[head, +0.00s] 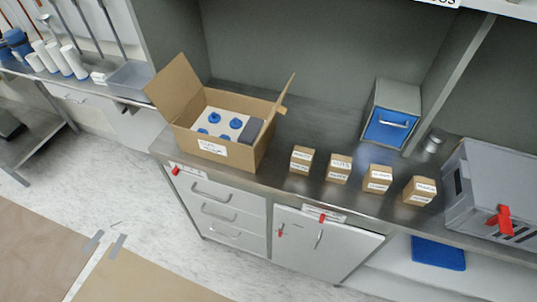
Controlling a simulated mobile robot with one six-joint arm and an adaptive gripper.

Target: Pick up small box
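Several small brown cardboard boxes with white labels stand in a row on the steel counter (325,190). From left to right they are a first small box (301,160), a second small box (338,168), a third small box (377,179) and a last small box (419,190). Gaps separate them, and all stand upright. My gripper is not in view.
An open cardboard box (262,158) with blue-topped items and a dark grey block stands left of the row. A blue-fronted cabinet (387,129) and a metal cup (433,143) stand behind. A grey case (480,200) is at right.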

